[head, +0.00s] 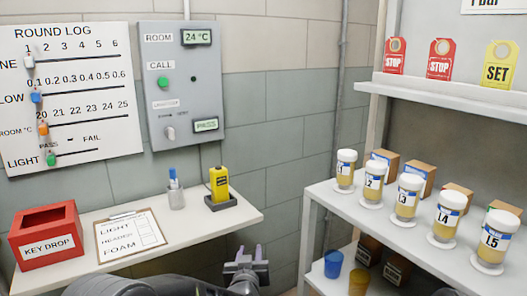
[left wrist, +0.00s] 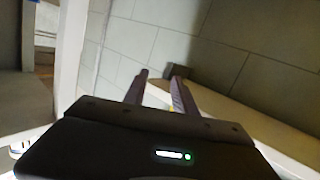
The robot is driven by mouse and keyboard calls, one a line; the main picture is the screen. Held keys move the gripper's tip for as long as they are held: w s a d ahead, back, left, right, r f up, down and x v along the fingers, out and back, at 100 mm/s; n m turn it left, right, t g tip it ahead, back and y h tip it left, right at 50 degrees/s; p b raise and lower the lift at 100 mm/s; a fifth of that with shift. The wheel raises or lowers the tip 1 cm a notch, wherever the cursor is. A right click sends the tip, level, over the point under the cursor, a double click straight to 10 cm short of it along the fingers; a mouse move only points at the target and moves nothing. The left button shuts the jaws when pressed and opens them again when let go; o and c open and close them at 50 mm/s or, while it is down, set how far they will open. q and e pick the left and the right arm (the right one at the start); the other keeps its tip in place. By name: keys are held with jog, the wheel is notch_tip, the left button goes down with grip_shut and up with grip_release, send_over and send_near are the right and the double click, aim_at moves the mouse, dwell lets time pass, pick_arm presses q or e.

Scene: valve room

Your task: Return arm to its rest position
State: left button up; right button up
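My left gripper (head: 248,254) is at the bottom middle of the head view, in front of the wall gap between the left ledge and the right shelves. Its two fingers stand apart with nothing seen between them. The left wrist view also shows this gripper (left wrist: 158,75), its fingers apart and pointing toward the wall and a pale ledge. My left forearm comes in along the bottom edge of the head view. My right arm and gripper do not show in either view.
The left ledge (head: 200,222) holds a red key drop box (head: 46,235), a clipboard (head: 130,236), a pen cup (head: 176,196) and a yellow device (head: 220,184). The right shelf (head: 322,193) holds several labelled jars (head: 407,197). A blue cup (head: 333,263) stands below.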

pick_arm(q)
jog(key=s+f+g+h, duration=0.2)
jog(key=s+f+g, duration=0.35)
jog(key=f, duration=0.85)
jog(key=s+a+f+g, duration=0.1)
jog(key=s+f+g, duration=0.2)
jog(key=s+f, duration=0.65)
jog(key=s+f+g, duration=0.3)
jog(key=s+f, duration=0.4)
jog(key=s, duration=0.6)
jog(key=s+a+f+g+h, duration=0.1)
jog(key=s+f+g, duration=0.1)
jog(key=s, duration=0.6)
jog(key=s+a+f+g+h, duration=0.1)
jog(key=s+f+g, duration=0.15)
jog(key=s, duration=0.55)
notch_tip(320, 180, up, 18)
jog(key=n+p, duration=0.1)
jog(key=p, duration=1.7)
jog(key=shift+w+a+f+t, duration=0.15)
jog(key=shift+a+f+t, duration=0.15)
jog(key=shift+t, duration=0.1)
jog(key=shift+a, duration=0.1)
